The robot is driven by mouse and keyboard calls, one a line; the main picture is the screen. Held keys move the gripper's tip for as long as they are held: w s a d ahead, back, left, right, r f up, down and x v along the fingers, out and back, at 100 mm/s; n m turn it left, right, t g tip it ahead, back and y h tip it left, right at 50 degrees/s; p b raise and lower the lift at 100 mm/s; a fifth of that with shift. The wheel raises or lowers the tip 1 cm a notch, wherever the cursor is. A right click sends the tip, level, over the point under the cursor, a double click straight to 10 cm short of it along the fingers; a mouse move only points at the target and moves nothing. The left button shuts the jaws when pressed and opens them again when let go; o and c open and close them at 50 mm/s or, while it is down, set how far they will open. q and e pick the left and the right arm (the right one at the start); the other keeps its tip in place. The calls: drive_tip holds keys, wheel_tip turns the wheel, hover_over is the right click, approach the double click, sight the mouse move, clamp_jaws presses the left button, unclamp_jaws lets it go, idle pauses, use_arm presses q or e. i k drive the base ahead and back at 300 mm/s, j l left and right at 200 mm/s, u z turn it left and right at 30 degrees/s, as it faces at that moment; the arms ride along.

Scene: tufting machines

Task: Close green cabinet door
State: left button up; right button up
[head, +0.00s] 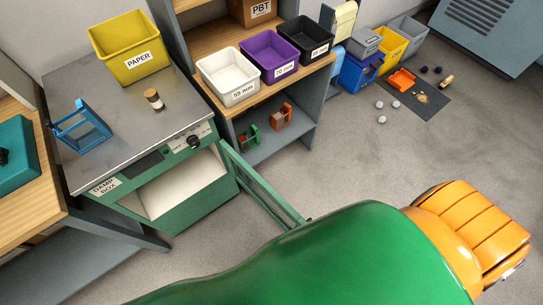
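The green cabinet (180,214), labelled "DAMP BOX", stands at the left under a grey metal top. Its front opening shows a pale, empty-looking interior. The green cabinet door (262,186) stands open, hinged at the right side of the opening and swung out toward the lower right. A small dark part (308,220) shows at its free end. A large green and orange body, seemingly my arm, fills the bottom and lower right, close to that free end; I cannot tell whether they touch. No gripper fingers are visible.
On the cabinet top are a yellow PAPER bin (130,52), a blue frame (80,128) and a small brown-and-white spool (154,99). A shelf (300,135) with white, purple and black bins stands behind the door. Bins, a dark mat (432,104) and small loose items lie farther back. Floor between is clear.

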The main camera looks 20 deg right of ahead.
sight(232, 158)
drive_tip(key=l+u, duration=0.25)
drive_tip(key=l, duration=0.15)
drive_tip(key=l+u, duration=0.25)
drive_tip(key=l, duration=0.15)
drive_tip(key=k+l+u, duration=0.25)
drive_tip(key=l, duration=0.15)
drive_tip(key=l+u, duration=0.25)
drive_tip(key=l, duration=0.15)
drive_tip(key=k+l+u, duration=0.25)
drive_tip(key=l+u, duration=0.25)
drive_tip(key=l, duration=0.2)
drive_tip(key=k+l+u, duration=0.15)
drive_tip(key=l+u, duration=0.15)
drive_tip(key=k+l+u, duration=0.25)
drive_tip(key=l, duration=0.25)
drive_tip(key=k+l+u, duration=0.1)
drive_tip(key=l+u, duration=0.15)
drive_tip(key=l, duration=0.15)
